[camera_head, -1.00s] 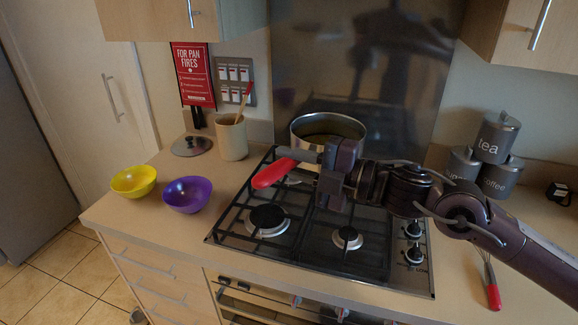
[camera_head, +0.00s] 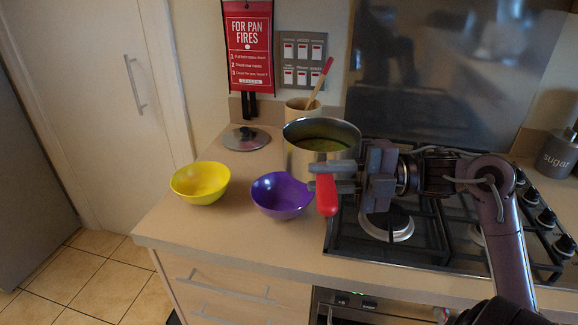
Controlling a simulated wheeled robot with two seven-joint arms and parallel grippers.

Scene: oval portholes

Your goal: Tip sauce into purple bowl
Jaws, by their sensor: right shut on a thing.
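A steel saucepan (camera_head: 303,160) with greenish sauce (camera_head: 321,145) inside hangs upright at the left edge of the hob, behind and right of the purple bowl. My right gripper (camera_head: 345,178) is shut on the pan's handle, whose red end (camera_head: 326,196) sticks out toward the front. The purple bowl (camera_head: 281,203) stands upright on the counter, just left of the red handle end, and looks empty. My left gripper is not in view. The pan's underside is partly hidden by the handle and the bowl.
A yellow bowl (camera_head: 200,187) stands left of the purple one. A pan lid (camera_head: 246,139) lies behind them, and a utensil pot (camera_head: 298,106) stands behind the pan. The gas hob (camera_head: 440,222) is at right. The counter (camera_head: 215,235) in front of the bowls is clear.

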